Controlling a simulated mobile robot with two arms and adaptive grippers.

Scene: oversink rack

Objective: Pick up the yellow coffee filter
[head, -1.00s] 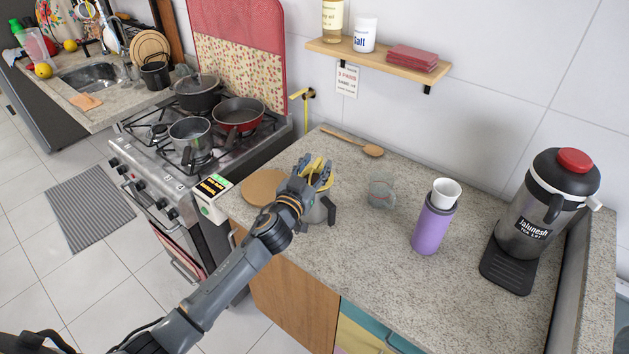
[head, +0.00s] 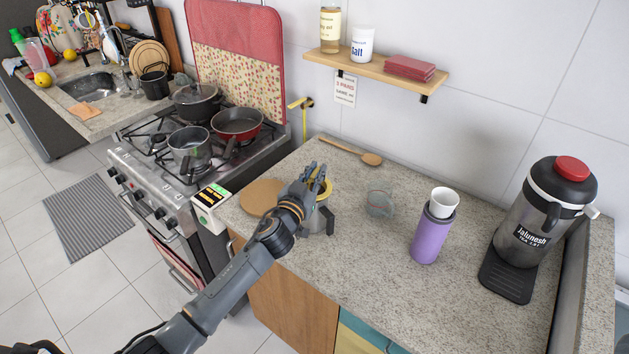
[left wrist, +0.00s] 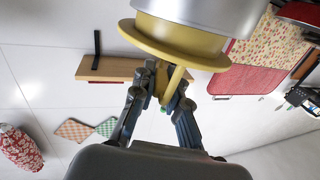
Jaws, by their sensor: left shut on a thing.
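The yellow coffee filter (head: 326,192) sits on top of a metal pot (head: 319,222) with a dark handle, on the granite counter. In the left wrist view the filter (left wrist: 172,45) shows as a yellow disc with a wide rim against the silver pot (left wrist: 205,14). My left gripper (head: 316,180) is at the filter and partly hides it in the head view. In the left wrist view the gripper (left wrist: 164,86) is shut on the filter's yellow handle. My right gripper is not in view.
A round wooden board (head: 262,197) lies left of the pot. A clear glass (head: 380,198), a purple bottle (head: 432,235) and a coffee dispenser (head: 535,230) stand to the right. A wooden spoon (head: 352,151) lies behind. A wall shelf (head: 380,72) hangs above. The front counter is clear.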

